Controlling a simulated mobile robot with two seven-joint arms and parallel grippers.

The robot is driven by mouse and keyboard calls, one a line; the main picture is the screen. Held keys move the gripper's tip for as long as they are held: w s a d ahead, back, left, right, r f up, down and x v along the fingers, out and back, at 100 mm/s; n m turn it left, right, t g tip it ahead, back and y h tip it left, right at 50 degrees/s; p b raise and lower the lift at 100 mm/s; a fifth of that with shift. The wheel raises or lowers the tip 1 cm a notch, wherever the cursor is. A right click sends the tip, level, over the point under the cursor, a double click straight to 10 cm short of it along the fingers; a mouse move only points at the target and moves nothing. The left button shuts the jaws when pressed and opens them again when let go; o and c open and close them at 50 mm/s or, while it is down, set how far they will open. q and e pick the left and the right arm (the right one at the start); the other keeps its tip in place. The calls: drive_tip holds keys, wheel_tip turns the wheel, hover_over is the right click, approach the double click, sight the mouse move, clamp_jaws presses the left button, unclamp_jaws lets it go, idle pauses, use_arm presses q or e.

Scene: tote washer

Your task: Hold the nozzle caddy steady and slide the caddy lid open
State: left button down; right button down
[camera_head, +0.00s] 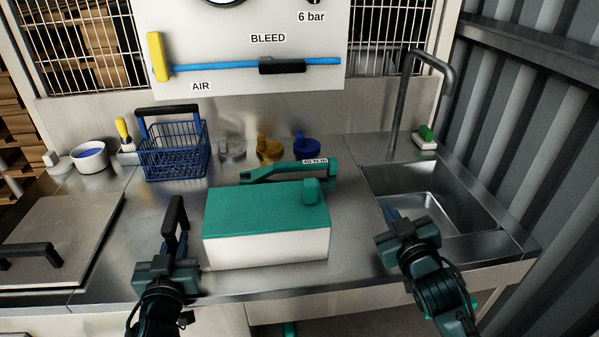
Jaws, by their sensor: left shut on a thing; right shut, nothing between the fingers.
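The nozzle caddy (265,247) is a white box on the steel counter. Its teal lid (255,208) covers the whole top, with a teal knob (310,190) near the right end. A black handle (178,213) stands at the caddy's left side; how it joins the box is hidden. My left gripper (172,243) is shut on this handle, its fingers partly hidden. My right gripper (391,214) is shut and empty, right of the caddy, in front of the sink and apart from the lid and knob.
A teal wrench (285,173) lies just behind the caddy. A blue wire basket (174,155), a blue cap (306,146) and an amber one (269,149) stand further back. The sink (430,210) with its tall tap (401,105) is at right. A hatch (45,235) lies at left.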

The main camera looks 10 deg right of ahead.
drive_tip(key=w+a+r+n+g+y, duration=0.1)
drive_tip(key=w+a+r+y, duration=0.1)
drive_tip(key=w+a+r, duration=0.3)
drive_tip(key=w+a+r+n+g+y, duration=0.1)
drive_tip(key=w+r, duration=0.2)
drive_tip(key=w, duration=0.4)
drive_tip(key=a+r+n+g+y, duration=0.1)
drive_tip(key=a+n+g, duration=0.1)
drive_tip(key=a+g, duration=0.1)
drive_tip(key=a+r+n+g+y, duration=0.1)
drive_tip(key=a+n+g, duration=0.1)
drive_tip(key=a, duration=0.4)
drive_tip(key=s+a+r+n+g+y, duration=0.1)
drive_tip(key=a+n+g, duration=0.2)
drive_tip(key=a+g, duration=0.1)
drive_tip(key=shift+a+r, duration=0.2)
drive_tip(key=s+r+n+g+h, duration=0.2)
drive_tip(key=s+r+n+g, duration=0.3)
drive_tip(key=s+r+g, duration=0.15)
hover_over(300, 201)
drive_tip(key=a, duration=0.4)
drive_tip(key=shift+t, duration=0.25)
wheel_tip(300, 201, down, 8)
drive_tip(key=shift+f, duration=0.2)
drive_tip(key=d, duration=0.3)
drive_tip(key=shift+d+f, duration=0.1)
drive_tip(key=shift+f, duration=0.05)
drive_tip(key=shift+d, duration=0.4)
